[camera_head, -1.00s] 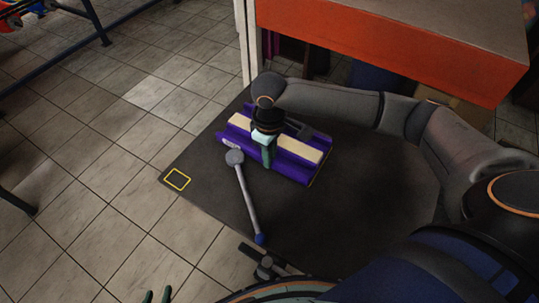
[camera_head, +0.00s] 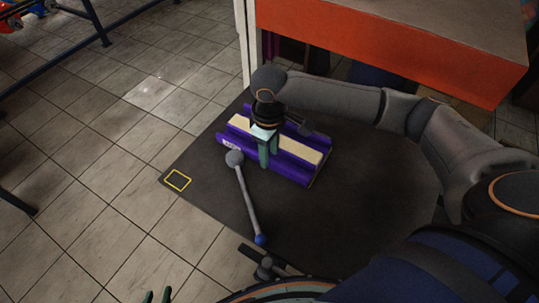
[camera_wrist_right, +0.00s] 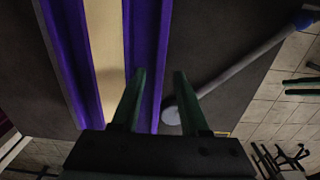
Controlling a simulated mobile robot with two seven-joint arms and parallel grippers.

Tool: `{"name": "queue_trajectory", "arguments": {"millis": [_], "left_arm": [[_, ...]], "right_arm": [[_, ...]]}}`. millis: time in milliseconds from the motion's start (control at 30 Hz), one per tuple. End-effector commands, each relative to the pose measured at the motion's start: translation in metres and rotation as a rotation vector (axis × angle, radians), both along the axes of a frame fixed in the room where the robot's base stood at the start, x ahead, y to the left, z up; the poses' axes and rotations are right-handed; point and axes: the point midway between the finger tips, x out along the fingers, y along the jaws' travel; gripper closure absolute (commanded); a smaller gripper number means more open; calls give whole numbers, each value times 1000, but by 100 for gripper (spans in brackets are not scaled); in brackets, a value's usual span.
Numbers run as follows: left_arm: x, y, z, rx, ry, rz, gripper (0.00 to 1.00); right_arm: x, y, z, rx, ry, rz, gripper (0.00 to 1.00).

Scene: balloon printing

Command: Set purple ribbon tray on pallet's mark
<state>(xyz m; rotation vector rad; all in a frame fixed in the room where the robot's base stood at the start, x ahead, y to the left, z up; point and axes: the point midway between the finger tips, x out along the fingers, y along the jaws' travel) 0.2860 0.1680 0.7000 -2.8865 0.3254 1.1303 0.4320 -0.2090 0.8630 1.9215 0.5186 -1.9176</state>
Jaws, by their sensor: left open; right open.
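The purple ribbon tray (camera_head: 240,141), with a cream strip along its middle, lies on the dark pallet (camera_head: 345,215). The yellow square mark (camera_head: 178,180) is at the pallet's left corner, apart from the tray. My right gripper (camera_head: 267,163) is open at the tray's near side. In the right wrist view my right gripper (camera_wrist_right: 158,72) has its fingers spread near one purple rail of the tray (camera_wrist_right: 147,45); I cannot tell whether they touch it. My left gripper (camera_head: 157,294) is open at the bottom edge, away from the tray.
A grey rod (camera_head: 246,200) with a round head and blue tip lies in front of the tray, between it and the pallet's near edge. An orange-edged table (camera_head: 400,50) stands behind at the right. Tiled floor (camera_head: 110,180) is clear left of the pallet.

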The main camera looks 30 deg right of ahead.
Motion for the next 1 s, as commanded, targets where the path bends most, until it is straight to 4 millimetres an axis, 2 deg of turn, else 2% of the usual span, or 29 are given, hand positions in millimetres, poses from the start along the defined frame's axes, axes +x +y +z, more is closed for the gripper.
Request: {"name": "queue_trajectory", "arguments": {"millis": [33,200,433,600,1000], "left_arm": [[0,0,3,0,0,0,55],[0,0,7,0,0,0,55],[0,0,10,0,0,0,55],[0,0,11,0,0,0,55],[0,0,11,1,0,-1,55]], "right_arm": [[1,0,13,1,-4,0,55],[1,0,51,2,-5,0,55],[1,1,89,0,-2,-1,55],[0,1,101,1,-1,0,55],[0,1,101,0,0,0,55]]}}
